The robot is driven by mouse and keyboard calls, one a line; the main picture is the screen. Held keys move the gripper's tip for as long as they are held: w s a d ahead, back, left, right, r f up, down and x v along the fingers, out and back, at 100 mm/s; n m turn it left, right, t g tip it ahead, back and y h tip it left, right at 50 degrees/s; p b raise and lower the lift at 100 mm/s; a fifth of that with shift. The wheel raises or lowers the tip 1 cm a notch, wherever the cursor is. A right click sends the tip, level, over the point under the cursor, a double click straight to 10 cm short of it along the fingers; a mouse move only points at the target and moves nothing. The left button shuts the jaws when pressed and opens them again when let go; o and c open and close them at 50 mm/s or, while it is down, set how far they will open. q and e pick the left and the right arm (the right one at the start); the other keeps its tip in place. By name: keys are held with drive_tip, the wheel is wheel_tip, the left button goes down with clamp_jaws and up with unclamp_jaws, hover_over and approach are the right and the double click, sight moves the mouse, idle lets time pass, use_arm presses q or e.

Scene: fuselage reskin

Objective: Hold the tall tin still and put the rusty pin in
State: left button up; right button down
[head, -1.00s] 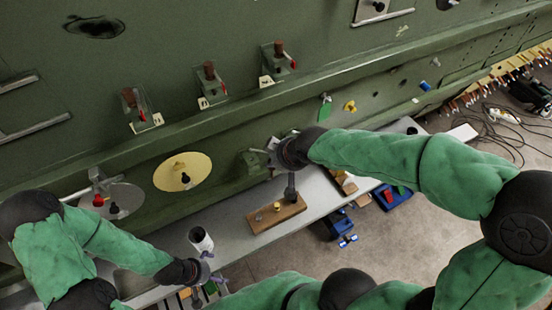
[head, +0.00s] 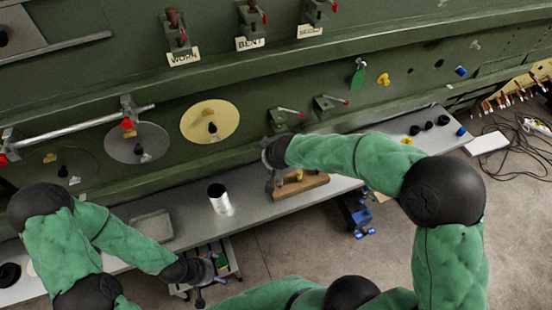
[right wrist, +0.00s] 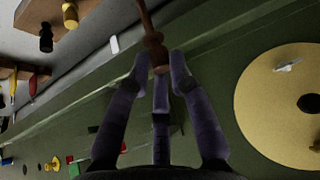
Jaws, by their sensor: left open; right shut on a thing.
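The tall tin (head: 221,200), a pale cylinder with a dark open mouth, stands on the grey bench left of the wooden block. My left gripper (head: 204,276) is open and empty, in front of the bench edge and apart from the tin. My right gripper (head: 271,160) is over the bench, right of the tin and beside the block. In the right wrist view its fingers (right wrist: 158,70) are shut on the rusty pin (right wrist: 152,42), a brown turned rod. The pin's far end is out of that view.
The wooden block (head: 303,186) holds small pegs and is partly behind my right arm. A shallow tray (head: 152,226) lies left of the tin. The green fuselage wall (head: 330,60) carries labelled brackets, levers and a yellow disc (head: 210,122). Bench between tin and tray is clear.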

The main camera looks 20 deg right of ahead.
use_arm(q)
drive_tip(key=shift+s+a+f, duration=0.4)
drive_tip(key=shift+s+f, duration=0.05)
drive_tip(key=shift+f, duration=0.05)
use_arm(e)
drive_tip(key=shift+a+f, duration=0.3)
drive_tip(key=shift+f, duration=0.25)
drive_tip(key=shift+a+f, duration=0.3)
drive_tip(key=shift+f, duration=0.2)
drive_tip(key=a+r+n+g+y, duration=0.1)
drive_tip(key=a+r+n+y, duration=0.1)
drive_tip(key=a+n, duration=0.3)
drive_tip(key=a+r+n+g+y, duration=0.1)
drive_tip(key=a+r+n+y, duration=0.2)
drive_tip(key=a, duration=0.9)
wheel_tip(320, 180, up, 2)
drive_tip(key=shift+w+r+n, duration=0.2)
drive_tip(key=shift+w+n, duration=0.25)
drive_tip(key=shift+n, duration=0.55)
drive_tip(key=shift+g, duration=0.3)
wheel_tip(320, 180, down, 4)
drive_tip(key=shift+r, duration=0.1)
